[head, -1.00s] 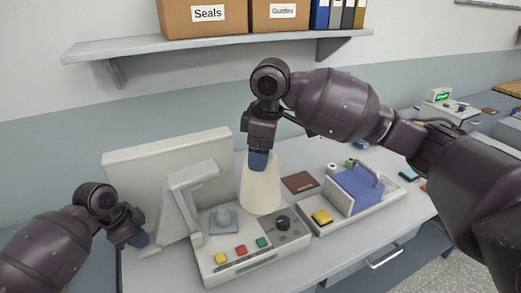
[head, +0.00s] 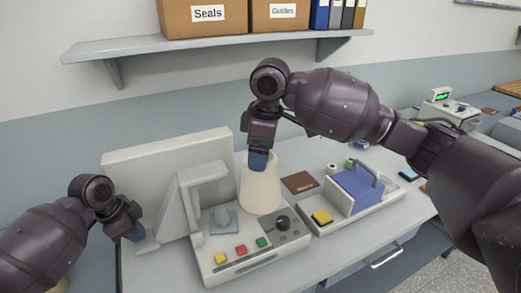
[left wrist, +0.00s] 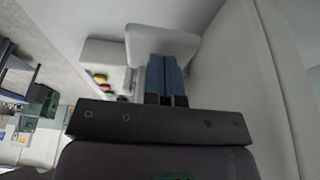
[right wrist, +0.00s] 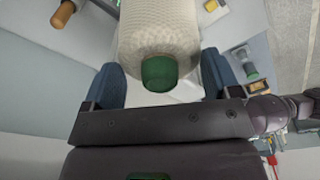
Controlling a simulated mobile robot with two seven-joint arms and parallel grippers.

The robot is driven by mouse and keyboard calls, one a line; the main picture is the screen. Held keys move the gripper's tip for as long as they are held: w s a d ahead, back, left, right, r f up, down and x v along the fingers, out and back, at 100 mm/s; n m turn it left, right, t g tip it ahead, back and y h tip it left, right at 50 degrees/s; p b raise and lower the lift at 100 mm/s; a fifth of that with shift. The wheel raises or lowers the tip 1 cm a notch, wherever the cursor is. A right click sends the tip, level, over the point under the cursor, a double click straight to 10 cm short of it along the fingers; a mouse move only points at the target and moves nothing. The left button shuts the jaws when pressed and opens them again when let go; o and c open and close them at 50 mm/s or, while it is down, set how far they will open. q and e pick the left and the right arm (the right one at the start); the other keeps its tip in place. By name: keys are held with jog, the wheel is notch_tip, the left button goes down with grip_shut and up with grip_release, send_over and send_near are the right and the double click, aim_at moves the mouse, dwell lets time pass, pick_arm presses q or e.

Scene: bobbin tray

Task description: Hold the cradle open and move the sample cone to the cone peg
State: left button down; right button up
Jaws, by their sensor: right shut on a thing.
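The cream sample cone (head: 262,188) stands upright behind the button panel in the head view. My right gripper (head: 258,160) is shut on its upper part; in the right wrist view the cone (right wrist: 158,30) with its green tip lies between the blue fingers (right wrist: 160,85). The grey cradle (head: 188,205) stands raised at the left of the panel. Contact is unclear.
The panel (head: 255,255) has yellow, red and green buttons and a black knob. A pale board (head: 165,155) stands behind the cradle. A shelf (head: 220,45) hangs above.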

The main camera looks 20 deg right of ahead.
pick_arm(q)
jog(key=shift+r, duration=1.8)
